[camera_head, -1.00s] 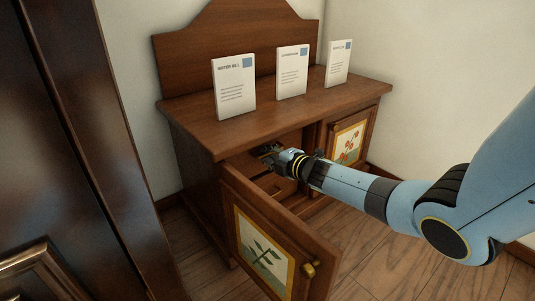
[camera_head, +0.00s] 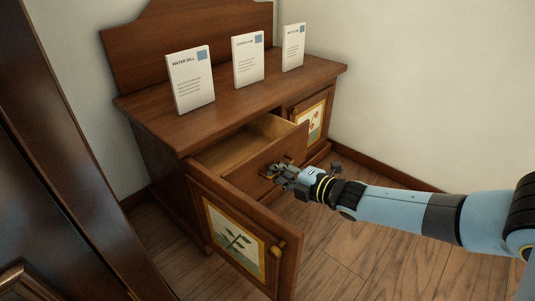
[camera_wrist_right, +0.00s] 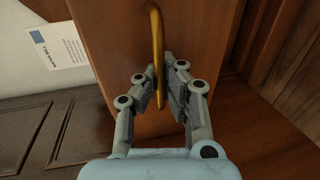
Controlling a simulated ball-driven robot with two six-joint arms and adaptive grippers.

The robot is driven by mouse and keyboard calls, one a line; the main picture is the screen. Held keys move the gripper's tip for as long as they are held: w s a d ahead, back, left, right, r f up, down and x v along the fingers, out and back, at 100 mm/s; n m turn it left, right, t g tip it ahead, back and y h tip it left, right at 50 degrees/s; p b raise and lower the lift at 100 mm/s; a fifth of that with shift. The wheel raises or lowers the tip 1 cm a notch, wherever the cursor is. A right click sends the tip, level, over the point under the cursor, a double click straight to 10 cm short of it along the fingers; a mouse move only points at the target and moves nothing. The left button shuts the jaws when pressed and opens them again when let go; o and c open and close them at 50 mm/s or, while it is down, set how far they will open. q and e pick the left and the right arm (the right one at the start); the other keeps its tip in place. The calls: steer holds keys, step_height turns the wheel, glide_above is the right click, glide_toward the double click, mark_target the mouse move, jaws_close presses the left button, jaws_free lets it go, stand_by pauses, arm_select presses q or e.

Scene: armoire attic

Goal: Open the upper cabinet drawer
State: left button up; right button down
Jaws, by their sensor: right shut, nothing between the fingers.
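The upper cabinet drawer (camera_head: 267,158) is pulled out of the cabinet (camera_head: 150,107), and its empty-looking wooden inside shows in the head view. My right gripper (camera_head: 281,172) is at the front of the drawer. In the right wrist view, the long brass handle (camera_wrist_right: 156,42) runs down the drawer front to the fingertips of my right gripper (camera_wrist_right: 163,88). The gripper is shut with no firm hold on the handle. I cannot tell whether the fingertips touch it. My left gripper is out of view.
A cabinet door (camera_head: 236,236) with a painted panel stands open below the drawer. The other door (camera_head: 313,118) is closed. Three white cards (camera_head: 190,80) stand on the cabinet top. A dark armoire (camera_head: 60,170) fills the left side. Wooden floor (camera_head: 355,235) is clear at right.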

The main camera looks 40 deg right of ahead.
steer(key=shift+s, duration=0.35)
steer(key=c, duration=2)
jaws_free()
steer(key=shift+c, duration=0.2)
steer(key=o, duration=0.4)
steer(key=shift+c, duration=0.2)
steer(key=v, duration=1.2)
